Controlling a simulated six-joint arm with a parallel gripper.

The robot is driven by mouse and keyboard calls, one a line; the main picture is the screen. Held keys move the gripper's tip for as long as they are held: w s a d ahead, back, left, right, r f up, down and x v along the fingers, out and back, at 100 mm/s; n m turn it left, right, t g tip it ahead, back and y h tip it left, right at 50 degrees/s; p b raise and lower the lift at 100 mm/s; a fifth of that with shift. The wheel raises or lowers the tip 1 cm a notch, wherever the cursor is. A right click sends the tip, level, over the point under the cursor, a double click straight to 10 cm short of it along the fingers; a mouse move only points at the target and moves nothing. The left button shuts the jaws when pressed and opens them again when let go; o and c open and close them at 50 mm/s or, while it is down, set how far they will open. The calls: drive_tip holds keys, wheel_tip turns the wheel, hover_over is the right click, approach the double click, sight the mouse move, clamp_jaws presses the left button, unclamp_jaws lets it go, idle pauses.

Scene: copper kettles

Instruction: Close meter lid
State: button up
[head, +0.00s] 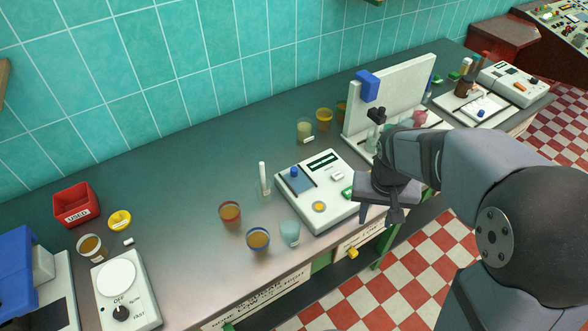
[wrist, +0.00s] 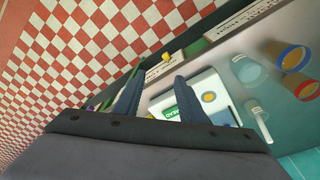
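The meter (head: 333,208) is a white box with a dark display, a green button and a round amber spot, in the middle of the bench. A grey-blue panel with a blue knob (head: 294,172), seemingly its lid, lies on its left part; I cannot tell whether it is fully shut. My gripper (head: 380,213) is above the meter's right front edge, apart from the panel. In the wrist view my gripper (wrist: 157,98) has its two fingers spread with nothing held. The meter (wrist: 195,107) shows there beyond the fingers, partly hidden by the gripper body.
A glass tube (head: 263,180) stands left of the meter. Amber cups (head: 230,212) and a pale blue cup (head: 290,232) stand near its front left. A white upright board (head: 395,90) is behind my arm. A red bin (head: 76,205) and white scale (head: 125,295) are far left.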

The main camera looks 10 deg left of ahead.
drive_tip(key=w+a+t, duration=0.2)
drive_tip(key=w+a, duration=0.8)
drive_tip(key=a, duration=0.1)
drive_tip(key=t+b, duration=0.1)
drive_tip(key=b, duration=0.1)
approach(294, 169)
drive_tip(key=shift+y, duration=0.3)
drive_tip(key=shift+d+p+x, duration=0.15)
drive_tip(key=shift+p+x, duration=0.7)
drive_tip(key=shift+x, duration=1.25)
drive_tip(key=shift+d+p+x, duration=0.1)
drive_tip(key=shift+p+x, duration=0.7)
drive_tip(key=shift+x, duration=1.3)
clamp_jaws()
